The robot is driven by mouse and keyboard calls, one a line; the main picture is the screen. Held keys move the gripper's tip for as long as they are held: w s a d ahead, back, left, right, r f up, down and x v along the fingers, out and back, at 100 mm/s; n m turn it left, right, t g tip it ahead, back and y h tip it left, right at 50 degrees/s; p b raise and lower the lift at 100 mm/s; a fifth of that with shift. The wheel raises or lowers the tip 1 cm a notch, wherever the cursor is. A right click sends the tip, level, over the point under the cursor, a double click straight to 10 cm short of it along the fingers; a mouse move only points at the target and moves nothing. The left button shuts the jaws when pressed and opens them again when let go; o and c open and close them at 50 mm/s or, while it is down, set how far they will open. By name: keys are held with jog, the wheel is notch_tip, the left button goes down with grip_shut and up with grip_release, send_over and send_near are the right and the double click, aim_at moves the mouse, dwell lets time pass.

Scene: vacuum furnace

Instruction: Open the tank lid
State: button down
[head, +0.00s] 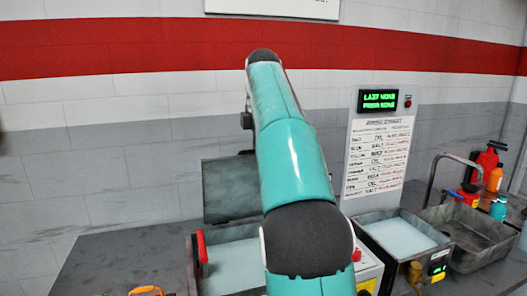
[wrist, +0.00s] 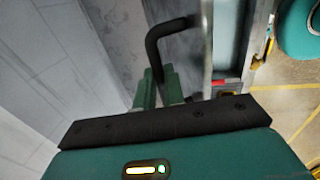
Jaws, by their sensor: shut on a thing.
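The tank lid (head: 230,190) is a dark grey plate standing raised, close to upright, behind the left tank (head: 251,284). The tank's pale blue liquid is exposed. In the wrist view, a black bent handle (wrist: 172,30) runs along a grey surface, and one leg goes down between the green fingers of my gripper (wrist: 158,88). My gripper is shut on this handle. In the head view my teal arm covers the right part of the lid and tank, and my gripper is hidden behind it.
A second open tank with pale blue liquid (head: 398,236) stands right of my arm, below a white sign board (head: 379,155). A metal sink (head: 470,250), a faucet (head: 440,172) and bottles (head: 495,178) are at the far right. A red handle (head: 202,247) is at the left tank's left side.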

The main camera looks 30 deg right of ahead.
jog(key=shift+w+d, duration=0.15)
jog(key=shift+w, duration=0.3)
jog(key=shift+w+r, duration=0.15)
jog(key=shift+r, duration=0.05)
jog(key=c, duration=1.5)
grip_release()
